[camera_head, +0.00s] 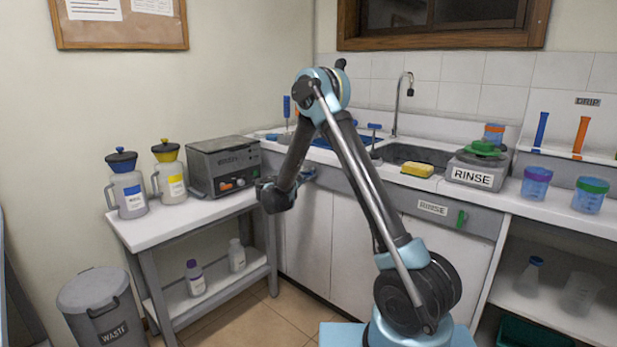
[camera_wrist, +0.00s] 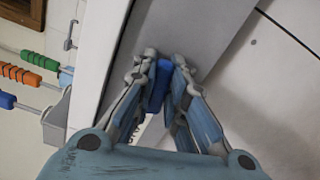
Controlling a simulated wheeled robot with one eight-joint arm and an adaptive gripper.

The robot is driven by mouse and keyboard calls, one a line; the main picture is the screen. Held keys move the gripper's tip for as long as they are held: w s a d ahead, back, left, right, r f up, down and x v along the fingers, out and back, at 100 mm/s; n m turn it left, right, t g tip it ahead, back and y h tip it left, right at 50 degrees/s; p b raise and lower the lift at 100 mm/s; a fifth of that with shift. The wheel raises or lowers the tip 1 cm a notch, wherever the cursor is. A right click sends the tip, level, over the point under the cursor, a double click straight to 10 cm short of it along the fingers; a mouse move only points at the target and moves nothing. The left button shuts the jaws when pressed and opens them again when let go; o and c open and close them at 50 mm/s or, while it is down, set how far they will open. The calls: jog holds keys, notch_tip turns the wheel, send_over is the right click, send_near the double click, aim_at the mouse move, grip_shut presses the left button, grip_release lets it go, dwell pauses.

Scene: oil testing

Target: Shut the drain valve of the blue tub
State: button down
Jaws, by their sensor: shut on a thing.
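My gripper (camera_wrist: 160,80) is shut on a blue valve handle (camera_wrist: 160,84) that stands out from a grey panel (camera_wrist: 208,30) in the wrist view. The handle lies lengthwise between the two fingers, its lower end showing between them. In the head view, my gripper (camera_head: 308,174) is at the cabinet front, below the counter edge. The blue tub (camera_head: 349,141) is set into the counter above it, partly hidden by my arm.
A side table (camera_head: 150,231) with a grey device (camera_head: 224,165) and two jugs stands left of my gripper. A green valve handle (camera_head: 461,218) is on the front panel to the right, under the sink (camera_head: 407,154). Floor shows between side table and cabinets.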

jog(key=shift+s+d+f+m, duration=0.1)
jog(key=shift+m, duration=0.5)
jog(key=shift+d+f+m, duration=0.1)
jog(key=shift+m, duration=0.5)
jog(key=c, duration=1.6)
grip_release()
jog(key=shift+a, duration=0.1)
jog(key=v, duration=1.1)
jog(key=shift+s+a, duration=0.25)
jog(key=shift+a, duration=0.1)
jog(key=shift+s, duration=0.1)
